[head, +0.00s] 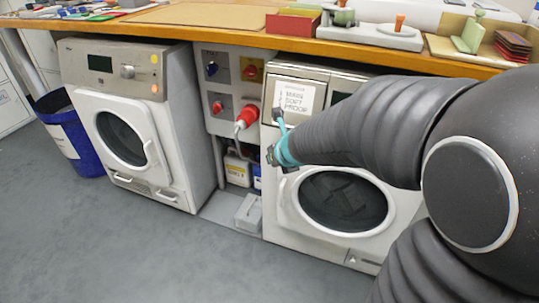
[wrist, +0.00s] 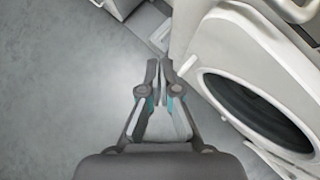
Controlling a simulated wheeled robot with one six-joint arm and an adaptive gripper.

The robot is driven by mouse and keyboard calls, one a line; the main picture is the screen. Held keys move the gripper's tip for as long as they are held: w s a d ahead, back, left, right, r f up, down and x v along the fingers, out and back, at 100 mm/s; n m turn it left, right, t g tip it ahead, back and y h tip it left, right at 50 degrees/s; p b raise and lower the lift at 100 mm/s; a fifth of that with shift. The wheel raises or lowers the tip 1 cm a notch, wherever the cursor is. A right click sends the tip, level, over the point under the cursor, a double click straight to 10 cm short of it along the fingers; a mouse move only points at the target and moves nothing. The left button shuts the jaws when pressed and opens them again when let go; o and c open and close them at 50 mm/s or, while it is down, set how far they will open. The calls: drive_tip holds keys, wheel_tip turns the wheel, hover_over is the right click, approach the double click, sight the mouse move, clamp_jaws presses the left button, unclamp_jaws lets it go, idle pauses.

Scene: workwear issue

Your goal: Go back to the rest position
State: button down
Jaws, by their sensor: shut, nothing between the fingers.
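My gripper (wrist: 160,68) points down over the grey floor in the wrist view, its fingertips together and nothing between them. In the head view my gripper (head: 274,157) is small and partly hidden behind my own dark arm, which reaches in from the right. It is in front of the upper left part of the right-hand washing machine (head: 281,240). Whether it touches the machine cannot be told.
Another white machine (head: 171,180) stands left, with a blue bin (head: 75,140) beside it. Between the machines are a socket panel (head: 228,70) with a red plug (head: 247,115) and a grey box (head: 248,214). A cluttered wooden worktop (head: 230,37) runs above. The floor (head: 120,245) in front is clear.

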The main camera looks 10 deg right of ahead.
drive_tip(key=s+a+n+g, duration=0.35)
drive_tip(key=s+n, duration=0.85)
drive_tip(key=n, duration=1)
drive_tip(key=s+d+r+n+h, duration=0.1)
drive_tip(key=s+d+r+n, duration=0.2)
drive_tip(key=s+n, duration=0.2)
drive_tip(key=s+d+r+n, duration=0.3)
drive_tip(key=s+n, duration=0.3)
drive_tip(key=s, duration=0.2)
drive_tip(key=shift+r+n+h, duration=0.3)
drive_tip(key=shift+h, duration=0.1)
